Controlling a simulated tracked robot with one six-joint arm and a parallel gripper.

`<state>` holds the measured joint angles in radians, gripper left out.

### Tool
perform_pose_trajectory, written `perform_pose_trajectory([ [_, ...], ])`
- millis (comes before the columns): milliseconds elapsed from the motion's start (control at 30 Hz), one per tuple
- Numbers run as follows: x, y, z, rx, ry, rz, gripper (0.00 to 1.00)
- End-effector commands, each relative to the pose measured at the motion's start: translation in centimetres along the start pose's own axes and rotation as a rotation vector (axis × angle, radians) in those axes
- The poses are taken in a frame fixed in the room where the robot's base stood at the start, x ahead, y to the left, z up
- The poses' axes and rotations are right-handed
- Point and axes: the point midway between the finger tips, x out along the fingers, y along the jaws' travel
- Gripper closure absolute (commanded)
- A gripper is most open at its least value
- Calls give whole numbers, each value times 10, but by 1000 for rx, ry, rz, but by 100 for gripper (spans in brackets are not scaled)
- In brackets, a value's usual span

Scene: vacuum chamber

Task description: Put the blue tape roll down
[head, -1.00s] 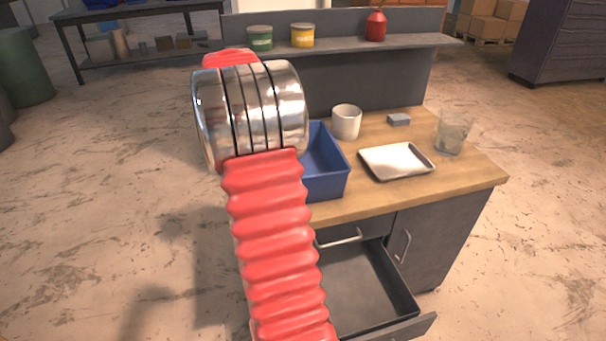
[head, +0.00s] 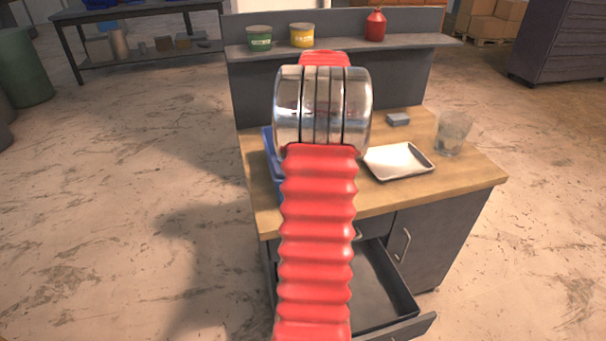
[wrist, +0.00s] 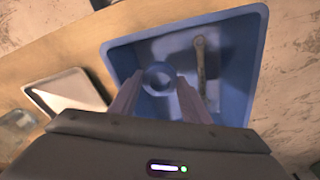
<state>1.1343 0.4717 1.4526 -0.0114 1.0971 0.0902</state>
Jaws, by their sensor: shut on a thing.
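My gripper (wrist: 160,82) shows in the wrist view with its two fingers on either side of the blue tape roll (wrist: 157,91), shut on it. The roll is a small blue ring, seen from above over the blue bin (wrist: 247,50); its height above the bin floor is hard to tell. In the head view my red arm hides the gripper, the roll and most of the bin (head: 269,150), whose left edge shows on the wooden bench top.
A greyish long tool (wrist: 200,60) lies in the bin, right of the roll. On the bench (head: 462,178) are a white tray (head: 400,160), a glass (head: 453,134) and a grey-blue block (head: 398,119). A drawer (head: 385,285) stands open below. Cans and a red bottle (head: 375,25) stand on the shelf.

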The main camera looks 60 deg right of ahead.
Motion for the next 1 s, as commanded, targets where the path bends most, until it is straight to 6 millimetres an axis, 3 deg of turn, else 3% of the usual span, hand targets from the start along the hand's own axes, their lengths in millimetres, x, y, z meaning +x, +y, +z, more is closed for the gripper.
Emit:
perform_pose_trajectory([
  [167,5,0,1,-1,-2,0,79],
  [500,47,0,6,-1,-1,0,79],
  [867,51,0,6,-1,-1,0,79],
  [1000,63,0,8,-1,-2,0,79],
])
